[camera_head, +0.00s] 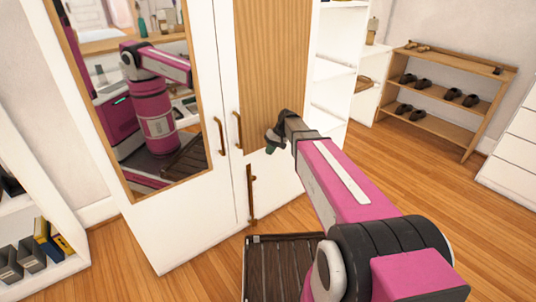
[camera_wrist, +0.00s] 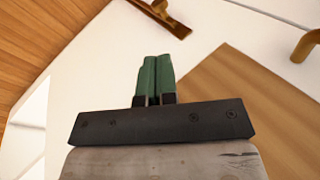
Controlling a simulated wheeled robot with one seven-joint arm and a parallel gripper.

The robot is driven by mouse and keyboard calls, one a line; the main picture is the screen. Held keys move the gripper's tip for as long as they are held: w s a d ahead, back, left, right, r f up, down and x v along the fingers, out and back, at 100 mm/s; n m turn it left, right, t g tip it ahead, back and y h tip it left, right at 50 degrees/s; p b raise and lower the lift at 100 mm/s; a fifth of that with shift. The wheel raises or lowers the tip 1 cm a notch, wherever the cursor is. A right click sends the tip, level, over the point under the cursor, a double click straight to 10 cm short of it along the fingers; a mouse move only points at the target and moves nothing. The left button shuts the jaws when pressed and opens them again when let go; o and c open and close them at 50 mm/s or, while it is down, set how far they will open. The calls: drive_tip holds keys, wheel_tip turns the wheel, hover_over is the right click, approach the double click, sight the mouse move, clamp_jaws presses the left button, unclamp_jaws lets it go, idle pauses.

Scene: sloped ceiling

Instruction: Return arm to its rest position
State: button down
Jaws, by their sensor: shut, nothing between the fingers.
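My arm, pink, grey and black, reaches from the lower right toward a wardrobe in the head view. My gripper (camera_head: 271,148) is at its far end, in front of the wardrobe's wood-panelled door (camera_head: 268,60). In the wrist view the two green fingers of my gripper (camera_wrist: 155,62) lie side by side, shut and empty. The white lower part of the wardrobe (camera_wrist: 215,35) is behind them in that view. The fingertips look apart from any handle, but the exact gap to the wardrobe cannot be told.
The wardrobe has a mirrored door (camera_head: 140,90) and brass handles (camera_head: 219,136). A dark slatted mat (camera_head: 275,270) lies on the floor below the arm. A shoe rack (camera_head: 440,90) stands at the back right, and a shelf with binders (camera_head: 45,240) at left. Wooden floor (camera_head: 400,150) is open at right.

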drive_tip(key=shift+s, duration=0.1)
drive_tip(key=s+d+f+m+h, duration=0.1)
drive_tip(key=s+d+h, duration=0.1)
drive_tip(key=s+d, duration=0.4)
drive_tip(key=s+d+f+m+t+h, duration=0.1)
drive_tip(key=s+d, duration=0.6)
drive_tip(key=s, duration=0.7)
drive_tip(key=shift+s+m+h, duration=0.3)
drive_tip(key=shift+m+h, duration=0.3)
drive_tip(key=shift+h, duration=0.6)
drive_tip(key=shift+f, duration=0.1)
